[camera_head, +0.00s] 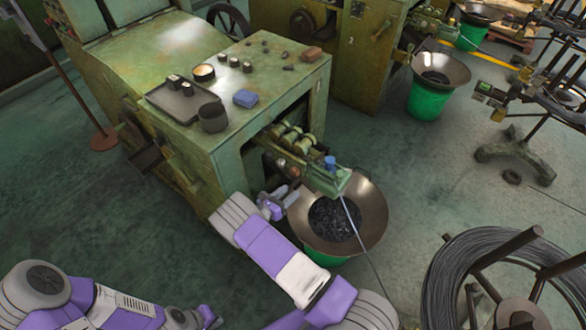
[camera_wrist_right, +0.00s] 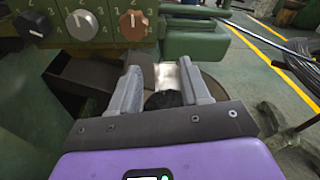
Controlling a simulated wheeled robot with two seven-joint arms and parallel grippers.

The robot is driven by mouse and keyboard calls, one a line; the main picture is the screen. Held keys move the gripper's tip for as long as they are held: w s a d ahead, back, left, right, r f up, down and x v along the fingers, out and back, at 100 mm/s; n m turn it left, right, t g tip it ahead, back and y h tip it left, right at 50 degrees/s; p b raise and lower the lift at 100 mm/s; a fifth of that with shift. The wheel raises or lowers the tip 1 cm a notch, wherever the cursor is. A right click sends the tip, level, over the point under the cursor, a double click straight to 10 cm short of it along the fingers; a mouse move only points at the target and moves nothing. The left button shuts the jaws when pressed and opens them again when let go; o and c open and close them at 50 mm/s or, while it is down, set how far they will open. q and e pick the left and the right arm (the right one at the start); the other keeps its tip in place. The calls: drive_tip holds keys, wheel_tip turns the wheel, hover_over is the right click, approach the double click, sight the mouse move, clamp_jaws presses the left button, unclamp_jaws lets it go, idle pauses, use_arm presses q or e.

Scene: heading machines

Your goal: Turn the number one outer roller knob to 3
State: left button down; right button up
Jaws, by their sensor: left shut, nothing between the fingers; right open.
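A green panel on the machine carries three dial knobs, at the top left of the right wrist view. My right gripper (camera_wrist_right: 162,88) is open and empty, below the panel and apart from the knobs. In the head view it is by the machine's front (camera_head: 284,196). My left gripper (camera_head: 207,317) is at the bottom edge, its fingers barely distinguishable.
A metal bowl (camera_head: 373,215) of dark parts on a green bin stands right of my right gripper. Open floor (camera_head: 440,160) lies further right.

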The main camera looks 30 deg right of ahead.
sight(293, 172)
drive_tip(key=w+d+r, duration=0.1)
drive_tip(key=w+d, duration=0.1)
drive_tip(key=w+d+r+t, duration=0.1)
drive_tip(key=w+d+n+t, duration=0.1)
drive_tip(key=w+d, duration=0.1)
drive_tip(key=shift+w+d+r+h, duration=0.3)
drive_tip(key=shift+d+r+h, duration=0.05)
drive_tip(key=shift+r+h, duration=0.05)
drive_tip(key=c, duration=0.7)
